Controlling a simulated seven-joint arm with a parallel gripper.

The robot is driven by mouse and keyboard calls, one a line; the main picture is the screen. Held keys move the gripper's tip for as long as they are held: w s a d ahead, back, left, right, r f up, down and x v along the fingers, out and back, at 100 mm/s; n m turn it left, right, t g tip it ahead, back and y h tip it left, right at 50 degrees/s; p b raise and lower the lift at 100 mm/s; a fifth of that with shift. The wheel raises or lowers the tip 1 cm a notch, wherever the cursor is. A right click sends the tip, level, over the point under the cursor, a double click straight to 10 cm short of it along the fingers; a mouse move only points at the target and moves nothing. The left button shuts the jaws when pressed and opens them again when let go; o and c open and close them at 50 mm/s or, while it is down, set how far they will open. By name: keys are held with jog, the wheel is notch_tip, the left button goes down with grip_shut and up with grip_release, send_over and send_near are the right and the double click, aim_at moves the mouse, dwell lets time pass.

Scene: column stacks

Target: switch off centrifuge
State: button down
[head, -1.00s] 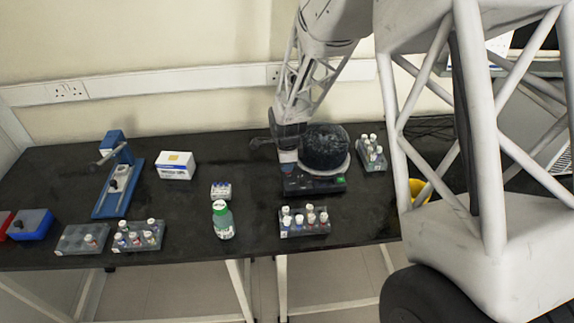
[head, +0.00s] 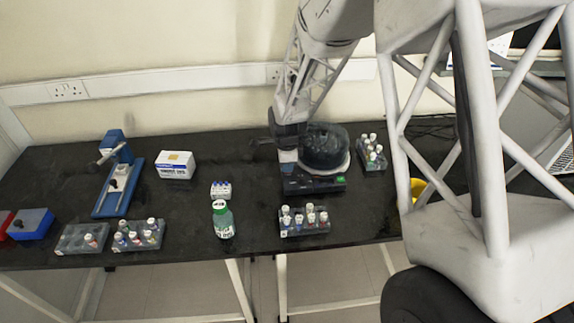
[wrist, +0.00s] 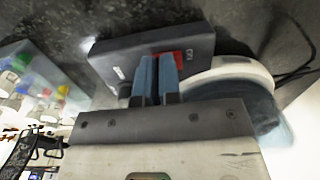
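The centrifuge has a dark domed lid (head: 325,143) with a pale rim and a dark base (head: 322,185) with a small green patch at its right front. In the wrist view its base (wrist: 205,43) shows a red switch (wrist: 182,60), partly hidden behind the fingers. My gripper (wrist: 157,62) has its two blue-grey fingers together with nothing seen between them. The fingertips are at the red switch's edge; I cannot tell whether they touch it. In the head view my gripper (head: 288,168) is at the left of the centrifuge, above its base.
A tube rack (head: 304,222) stands in front of the centrifuge and another rack (head: 372,153) to its right. A green-capped bottle (head: 222,222), a small rack (head: 221,189), a white box (head: 176,165) and a blue stand (head: 119,180) are to the left. Bare bench lies between them.

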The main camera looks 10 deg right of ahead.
aim_at(287, 176)
jog(key=shift+s+f, duration=0.25)
jog(key=shift+f, duration=0.2)
jog(key=shift+s+f, duration=0.2)
jog(key=shift+f, duration=0.25)
jog(key=shift+w, duration=0.7)
jog(key=c, duration=1.9)
grip_release()
jog(key=shift+r, duration=0.15)
grip_shut()
notch_tip(287, 176, up, 15)
jog(key=s, duration=0.2)
jog(key=shift+s, duration=0.25)
